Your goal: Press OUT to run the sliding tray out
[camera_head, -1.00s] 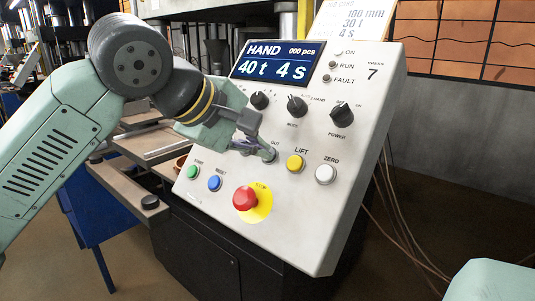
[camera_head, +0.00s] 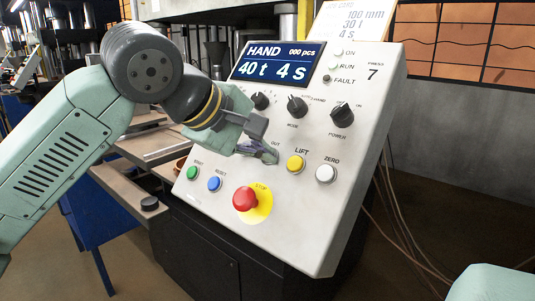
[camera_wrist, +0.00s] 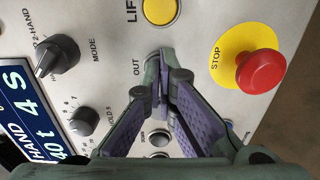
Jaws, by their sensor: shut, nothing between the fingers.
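The OUT button is mostly hidden behind my fingertips; its OUT label shows beside them on the grey control panel (camera_head: 310,220). My gripper (camera_head: 273,155) is shut and empty, its tips at the panel where the OUT button sits. In the wrist view the fingertips (camera_wrist: 166,58) meet beside the OUT label, with a grey rim partly visible behind them. I cannot clearly see how far the button is pushed in. A pale metal plate (camera_head: 165,147), which may be the sliding tray, lies left of the panel, partly behind my arm.
The yellow LIFT button (camera_head: 295,164) and white ZERO button (camera_head: 325,174) are close right of my fingertips. The red STOP button (camera_head: 245,198) is below, with the blue RESET (camera_head: 214,184) and green START (camera_head: 192,173) buttons to the left. The display (camera_head: 276,63) reads HAND.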

